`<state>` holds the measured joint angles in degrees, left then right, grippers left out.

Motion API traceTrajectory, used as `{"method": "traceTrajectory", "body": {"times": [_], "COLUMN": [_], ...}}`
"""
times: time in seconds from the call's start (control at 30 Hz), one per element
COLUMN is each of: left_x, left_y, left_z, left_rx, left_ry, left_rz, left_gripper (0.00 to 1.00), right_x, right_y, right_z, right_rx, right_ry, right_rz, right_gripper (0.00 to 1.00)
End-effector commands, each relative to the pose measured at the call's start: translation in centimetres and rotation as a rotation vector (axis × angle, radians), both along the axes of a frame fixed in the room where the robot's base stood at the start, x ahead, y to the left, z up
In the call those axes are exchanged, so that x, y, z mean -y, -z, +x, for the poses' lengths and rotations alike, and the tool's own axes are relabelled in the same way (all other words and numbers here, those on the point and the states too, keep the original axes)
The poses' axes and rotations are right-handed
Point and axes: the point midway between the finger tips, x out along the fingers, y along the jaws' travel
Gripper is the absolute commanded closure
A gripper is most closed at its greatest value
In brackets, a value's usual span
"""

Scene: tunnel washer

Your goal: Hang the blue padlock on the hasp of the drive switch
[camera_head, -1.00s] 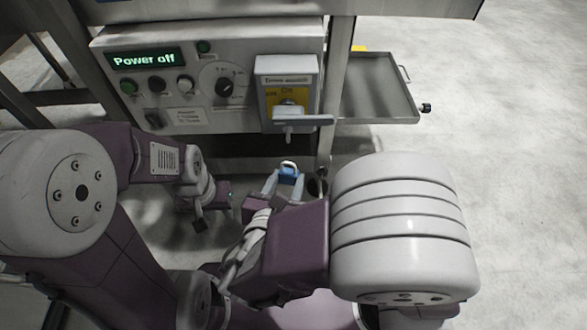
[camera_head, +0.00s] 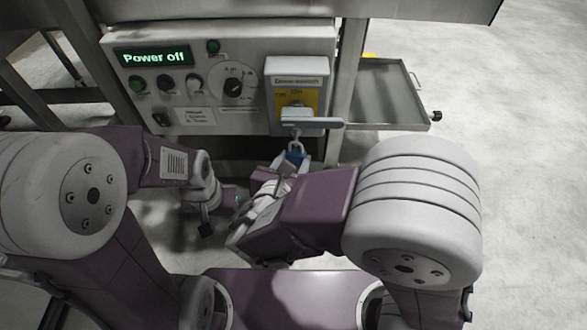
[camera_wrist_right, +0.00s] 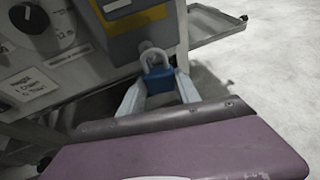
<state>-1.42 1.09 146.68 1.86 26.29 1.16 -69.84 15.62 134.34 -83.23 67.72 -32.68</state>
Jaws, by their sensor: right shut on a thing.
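The drive switch (camera_head: 296,72) is a grey box with a yellow plate and a grey handle, at the right end of the control panel. It also shows in the right wrist view (camera_wrist_right: 128,30). My right gripper (camera_head: 290,165) is shut on the blue padlock (camera_head: 294,158), just below the switch handle. In the right wrist view the blue padlock (camera_wrist_right: 160,80) sits upright between the fingertips, its pale shackle upward, close to the switch's lower edge. I cannot tell whether the shackle touches or passes through the hasp. My left gripper (camera_head: 206,222) hangs low and left, away from the switch; its jaws are unclear.
The control panel (camera_head: 222,117) has knobs, buttons and a green "Power off" display (camera_head: 153,57). A metal tray (camera_head: 385,90) sticks out right of the switch, beyond a steel post (camera_head: 347,80). Open floor lies to the right.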

Motion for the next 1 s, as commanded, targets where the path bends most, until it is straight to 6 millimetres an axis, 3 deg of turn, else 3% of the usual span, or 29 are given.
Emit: {"method": "traceTrajectory", "body": {"times": [0.4, 1.0], "left_x": [0.0, 0.0], "left_y": [1.2, 1.4], "left_z": [0.0, 0.0], "left_rx": [0.0, 0.0], "left_ry": [0.0, 0.0], "left_rz": [0.0, 0.0], "left_gripper": [0.64, 0.64], "right_x": [0.1, 0.0], "right_y": [0.9, 1.5], "right_z": [2.7, 3.3], "right_rx": [0.001, 0.001], "right_ry": [0.002, 0.0], "right_rz": [-0.001, 0.0], "right_gripper": [1.0, 1.0]}}
